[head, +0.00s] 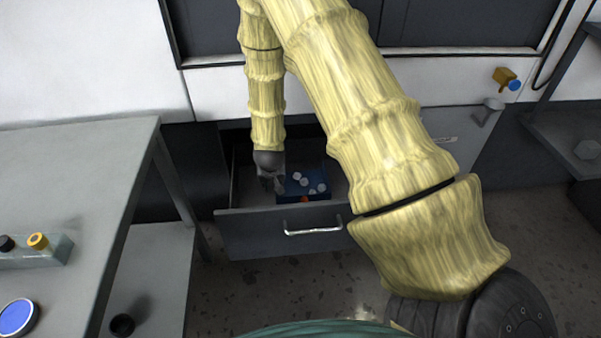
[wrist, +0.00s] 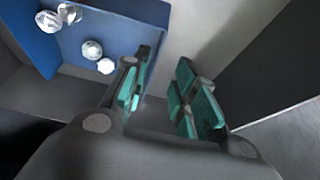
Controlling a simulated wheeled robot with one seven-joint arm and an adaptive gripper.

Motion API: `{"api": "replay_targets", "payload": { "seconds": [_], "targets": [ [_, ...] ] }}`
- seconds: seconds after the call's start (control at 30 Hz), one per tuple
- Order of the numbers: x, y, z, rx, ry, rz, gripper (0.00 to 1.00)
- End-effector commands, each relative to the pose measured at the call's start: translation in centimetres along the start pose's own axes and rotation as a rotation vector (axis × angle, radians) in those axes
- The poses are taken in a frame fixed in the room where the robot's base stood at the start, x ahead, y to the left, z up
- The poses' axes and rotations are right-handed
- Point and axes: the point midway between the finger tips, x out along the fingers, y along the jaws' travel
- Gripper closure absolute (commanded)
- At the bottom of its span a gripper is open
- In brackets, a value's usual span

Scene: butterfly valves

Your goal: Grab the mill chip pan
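The mill chip pan is a blue open pan (head: 291,183) in the open drawer, holding several pale, shiny chips and, in the head view, a small orange spot at its front. In the wrist view the pan (wrist: 110,28) fills the upper left. My gripper (head: 277,187) points down into the drawer at the pan's left side. In the wrist view my gripper (wrist: 165,95) is open, with teal pads apart and nothing held between them. Its left finger overlaps the pan's edge; its right finger is over grey drawer surface. Contact with the pan cannot be told.
The drawer front (head: 270,232) with its metal handle (head: 312,228) is pulled out from the cabinet. Drawer walls stand close around my gripper. A grey table (head: 85,190) is at the left, with a block with knobs (head: 35,250) on it. My arm hides the drawer's right part.

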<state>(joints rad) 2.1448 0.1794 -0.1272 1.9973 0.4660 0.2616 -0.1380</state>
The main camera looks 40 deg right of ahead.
Motion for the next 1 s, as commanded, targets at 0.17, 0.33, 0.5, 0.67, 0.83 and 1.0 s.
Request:
{"api": "replay_targets", "payload": {
  "seconds": [0.17, 0.33, 0.5, 0.67, 0.83, 1.0],
  "targets": [
    [2.3, 0.0, 0.0, 0.001, 0.000, 0.000, 0.72],
    [3.1, 0.0, -0.1, -0.001, 0.001, -0.001, 0.72],
    [5.1, 0.2, -0.2, -0.003, -0.001, -0.001, 0.72],
    [7.1, 0.4, -0.4, -0.002, 0.000, -0.002, 0.72],
    [7.6, 0.3, -0.6, -0.003, 0.001, -0.002, 0.72],
    [7.6, 0.3, -0.5, -0.003, 0.000, -0.002, 0.76]
  ]
}}
